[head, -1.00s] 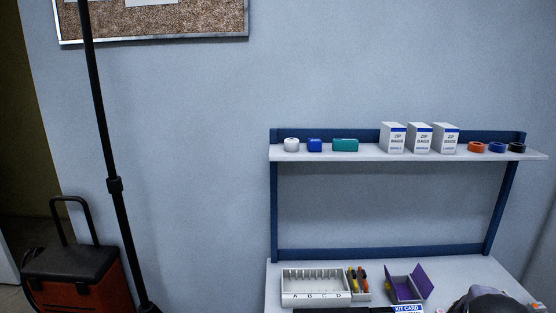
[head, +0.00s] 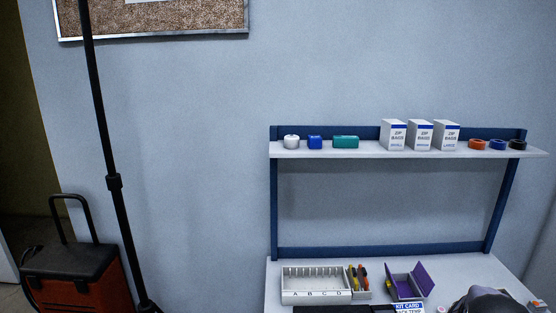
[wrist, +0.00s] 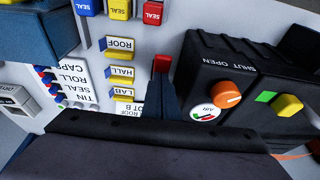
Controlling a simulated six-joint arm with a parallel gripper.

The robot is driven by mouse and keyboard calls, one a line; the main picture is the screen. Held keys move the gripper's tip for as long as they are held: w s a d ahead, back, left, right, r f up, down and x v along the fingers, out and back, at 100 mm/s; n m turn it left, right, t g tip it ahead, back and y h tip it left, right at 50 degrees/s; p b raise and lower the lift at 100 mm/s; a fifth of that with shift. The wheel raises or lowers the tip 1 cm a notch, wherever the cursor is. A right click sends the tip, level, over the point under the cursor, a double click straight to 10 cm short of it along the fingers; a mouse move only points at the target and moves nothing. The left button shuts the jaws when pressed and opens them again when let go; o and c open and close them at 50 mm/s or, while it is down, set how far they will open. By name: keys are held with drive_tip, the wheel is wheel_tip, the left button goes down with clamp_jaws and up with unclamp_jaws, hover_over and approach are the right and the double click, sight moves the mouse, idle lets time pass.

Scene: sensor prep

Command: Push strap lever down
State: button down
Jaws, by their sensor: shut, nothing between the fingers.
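In the wrist view my gripper (wrist: 164,84) is a narrow dark shape reaching up from a wide dark body at the bottom. Its fingers are shut with nothing seen between them. A small red block (wrist: 162,63) shows right at the fingertips; it may be the end of the strap lever, but I cannot tell, nor whether the fingers touch it. The rest of any lever is hidden behind my gripper. In the head view no lever and no fingers can be made out.
A black box (wrist: 235,75) with an orange knob (wrist: 227,94) and a yellow knob (wrist: 288,105) stands close right. ROOF, HALL and LAB labels (wrist: 122,72) lie left. SEAL blocks (wrist: 120,8) are above. The shelf (head: 330,154) holds zip-bag boxes (head: 420,136).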

drive_tip(key=shift+f+b, duration=0.3)
drive_tip(key=shift+f, duration=0.05)
drive_tip(key=shift+r, duration=0.1)
idle(0.5)
drive_tip(key=shift+r+p, duration=2.3)
drive_tip(key=shift+r, duration=1.15)
